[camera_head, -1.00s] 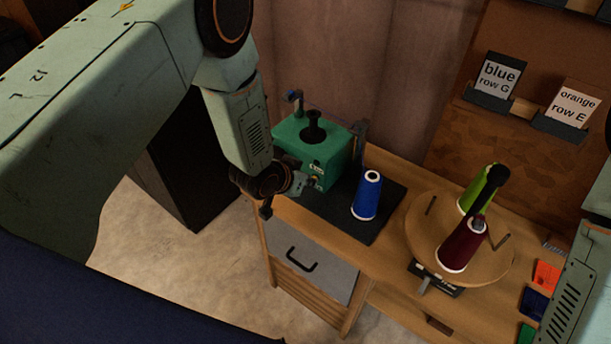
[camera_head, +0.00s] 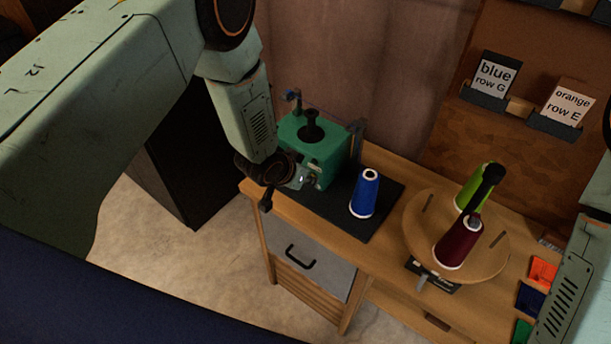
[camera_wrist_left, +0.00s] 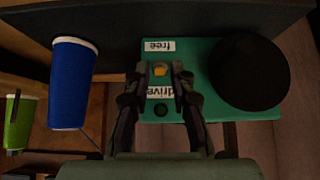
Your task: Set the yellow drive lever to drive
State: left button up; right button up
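The green winder box (camera_head: 325,158) stands at the left end of the bench, and its green face (camera_wrist_left: 207,92) fills the middle of the left wrist view. The yellow drive lever (camera_wrist_left: 160,69) shows there as a small yellow tip by the "free" label (camera_wrist_left: 159,45). My left gripper (camera_wrist_left: 160,72) is open, with one finger on each side of the lever; contact is unclear. In the head view my left gripper (camera_head: 302,180) is at the box's front, its fingertips hard to make out.
A blue thread cone (camera_head: 365,194) stands on the dark mat (camera_head: 384,213) right of the box. A round wooden turntable (camera_head: 425,232) carries a dark red cone (camera_head: 458,243) and a green cone (camera_head: 470,187). A drawer (camera_head: 325,272) is below the bench top.

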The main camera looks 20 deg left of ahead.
pick_arm(q)
jog(key=shift+o, duration=0.7)
jog(key=shift+r, duration=0.1)
jog(key=shift+s+a+r, duration=0.1)
jog(key=shift+s+r, duration=0.1)
jog(key=shift+r, duration=0.1)
jog(key=v, duration=1.1)
jog(key=shift+a, duration=0.1)
